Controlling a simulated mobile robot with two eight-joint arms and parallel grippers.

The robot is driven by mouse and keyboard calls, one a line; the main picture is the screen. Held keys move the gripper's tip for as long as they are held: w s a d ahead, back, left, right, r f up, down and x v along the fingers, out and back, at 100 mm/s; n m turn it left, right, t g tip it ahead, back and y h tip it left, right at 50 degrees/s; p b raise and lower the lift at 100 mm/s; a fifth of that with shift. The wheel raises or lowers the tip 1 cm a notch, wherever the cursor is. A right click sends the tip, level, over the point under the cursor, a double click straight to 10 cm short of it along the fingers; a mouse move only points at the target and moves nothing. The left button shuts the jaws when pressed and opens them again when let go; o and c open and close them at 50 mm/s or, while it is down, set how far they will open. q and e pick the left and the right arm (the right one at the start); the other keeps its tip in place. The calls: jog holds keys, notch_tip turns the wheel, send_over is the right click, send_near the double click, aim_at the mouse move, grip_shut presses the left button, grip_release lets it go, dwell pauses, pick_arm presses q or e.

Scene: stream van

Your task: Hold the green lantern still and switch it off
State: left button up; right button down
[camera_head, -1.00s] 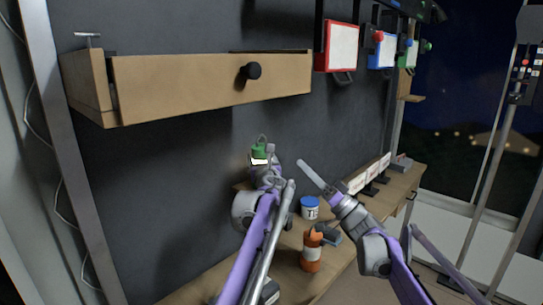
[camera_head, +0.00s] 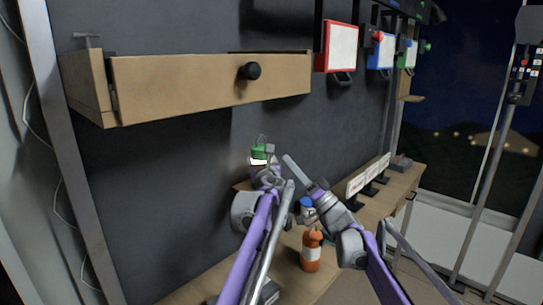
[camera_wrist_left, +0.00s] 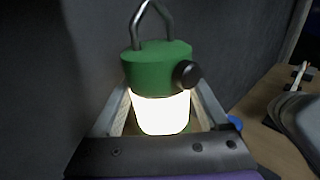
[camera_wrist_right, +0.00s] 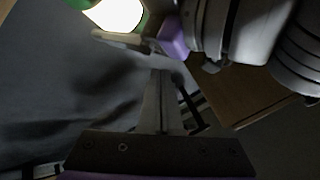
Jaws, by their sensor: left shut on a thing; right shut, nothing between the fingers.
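The green lantern (camera_head: 259,152) stands upright near the dark wall, its globe glowing white. In the left wrist view it has a green cap (camera_wrist_left: 150,60), a wire handle and a black knob (camera_wrist_left: 186,74) on the cap's right side. My left gripper (camera_wrist_left: 160,112) is shut on the lantern, one finger on each side of the glowing globe. My right gripper (camera_head: 287,158) is shut and empty, its tip just right of the lantern, with a small gap in the head view. In the right wrist view the bright globe (camera_wrist_right: 117,13) shows at the top, beyond the fingers.
On the wooden bench (camera_head: 190,290) stand an orange bottle (camera_head: 311,252) and a blue-lidded tub (camera_head: 306,206), partly hidden by my right arm. Several white cards (camera_head: 356,184) stand further back. A wooden drawer (camera_head: 210,85) juts out above left. Coloured switch boxes (camera_head: 342,47) hang above right.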

jog(key=shift+w+a, duration=1.15)
dwell(1.3)
jog(key=shift+w+a, duration=0.3)
jog(key=shift+w+a, duration=0.45)
jog(key=shift+a, duration=0.3)
dwell(1.2)
jog(key=shift+s+f, duration=0.1)
jog(key=shift+s+d, duration=0.6)
jog(key=shift+s, duration=0.25)
jog(key=shift+s+d, duration=1.7)
jog(key=shift+d, duration=0.3)
